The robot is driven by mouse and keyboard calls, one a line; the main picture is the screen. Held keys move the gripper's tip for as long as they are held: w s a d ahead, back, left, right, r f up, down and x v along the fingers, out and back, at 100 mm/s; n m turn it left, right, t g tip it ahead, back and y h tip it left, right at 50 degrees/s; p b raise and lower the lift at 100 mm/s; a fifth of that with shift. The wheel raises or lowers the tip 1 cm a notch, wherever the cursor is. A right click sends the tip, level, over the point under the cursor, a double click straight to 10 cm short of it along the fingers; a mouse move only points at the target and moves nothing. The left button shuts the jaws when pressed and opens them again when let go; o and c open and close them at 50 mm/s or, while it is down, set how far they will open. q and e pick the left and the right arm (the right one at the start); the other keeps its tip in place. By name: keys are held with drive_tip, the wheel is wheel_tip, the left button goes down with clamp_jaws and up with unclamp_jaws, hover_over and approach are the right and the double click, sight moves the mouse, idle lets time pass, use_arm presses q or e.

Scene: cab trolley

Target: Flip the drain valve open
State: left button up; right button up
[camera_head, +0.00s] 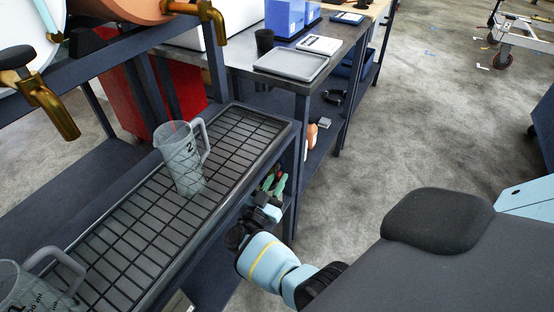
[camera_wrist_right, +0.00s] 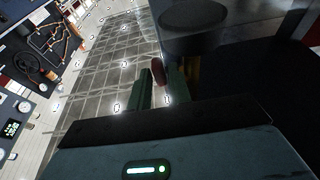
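A red lever (camera_head: 282,183), which looks like the drain valve's handle, shows beside the drip tray's front right corner. In the wrist view the lever (camera_wrist_right: 157,70) is brownish red, with a brass part (camera_wrist_right: 192,68) to its right. My right gripper (camera_head: 271,183) is at the lever, with its green fingers pointing to it. In the wrist view the right gripper's fingers (camera_wrist_right: 160,88) stand a little apart, with the lever's end between or just beyond their tips. I cannot tell whether they touch it. The valve body is mostly hidden. My left gripper is not in view.
The drip tray (camera_head: 110,290) has a black grid. A clear jug (camera_head: 183,165) stands on it, and another jug (camera_head: 35,290) is at the lower left. Brass taps (camera_head: 50,105) hang from drums above. A side table (camera_head: 255,72) stands behind.

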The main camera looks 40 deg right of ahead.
drive_tip(key=b+v, duration=0.1)
drive_tip(key=v, duration=0.6)
drive_tip(key=shift+a, duration=0.3)
drive_tip(key=shift+s+f, duration=0.15)
